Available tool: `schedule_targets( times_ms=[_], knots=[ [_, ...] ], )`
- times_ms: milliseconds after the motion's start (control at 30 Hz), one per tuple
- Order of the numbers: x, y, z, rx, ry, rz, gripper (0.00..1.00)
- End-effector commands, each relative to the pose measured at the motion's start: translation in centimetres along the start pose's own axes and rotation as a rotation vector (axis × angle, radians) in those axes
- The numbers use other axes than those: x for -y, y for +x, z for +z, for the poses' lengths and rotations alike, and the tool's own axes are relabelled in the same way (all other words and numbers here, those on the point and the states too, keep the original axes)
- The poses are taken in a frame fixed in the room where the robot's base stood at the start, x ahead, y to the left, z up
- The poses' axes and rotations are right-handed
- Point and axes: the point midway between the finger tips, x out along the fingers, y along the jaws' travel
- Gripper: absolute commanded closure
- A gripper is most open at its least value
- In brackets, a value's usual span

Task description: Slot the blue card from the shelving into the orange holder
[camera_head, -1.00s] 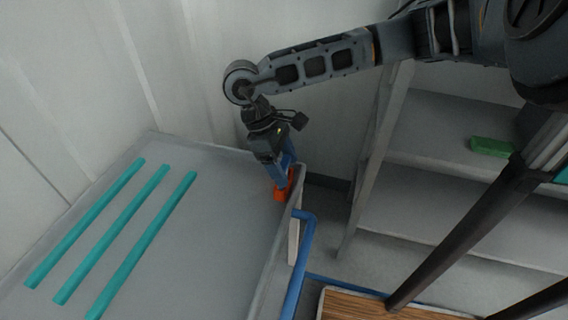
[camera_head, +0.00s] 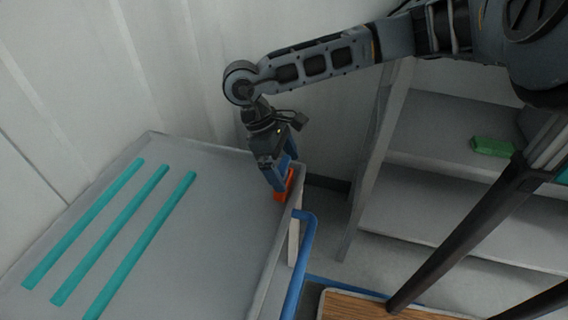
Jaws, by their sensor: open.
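The orange holder (camera_head: 284,193) stands at the far right corner of the grey table top, partly hidden by my gripper. My gripper (camera_head: 280,178) is over the holder, pointing down, with its jaws open. A blue piece, which looks like the blue card (camera_head: 287,161), shows at the gripper, just above the holder. My gripper hides part of it, and I cannot tell how deep it sits in the holder.
Several teal strips (camera_head: 124,246) lie on the left of the grey table (camera_head: 215,225). A blue rail (camera_head: 301,262) runs along its right side. Grey shelving (camera_head: 425,180) stands at the right with a green block (camera_head: 492,147) on it. A wooden surface (camera_head: 370,308) is at the bottom.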

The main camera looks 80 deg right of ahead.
Motion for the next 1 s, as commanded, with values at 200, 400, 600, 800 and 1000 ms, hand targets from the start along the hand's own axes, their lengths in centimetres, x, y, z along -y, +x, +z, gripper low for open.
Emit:
schedule_targets(
  times_ms=[200,400,600,800,1000],
  knots=[
    [-0.1,-0.7,0.0,-0.001,0.000,0.003,0.00],
    [-0.1,-3.7,-0.1,-0.001,-0.001,0.005,0.00],
    [-0.1,-6.6,-0.1,-0.001,0.000,0.003,0.00],
    [0.0,-7.8,0.0,0.001,0.000,0.000,0.00],
    [0.0,-7.8,0.0,0.000,0.000,0.000,0.00]
  ],
)
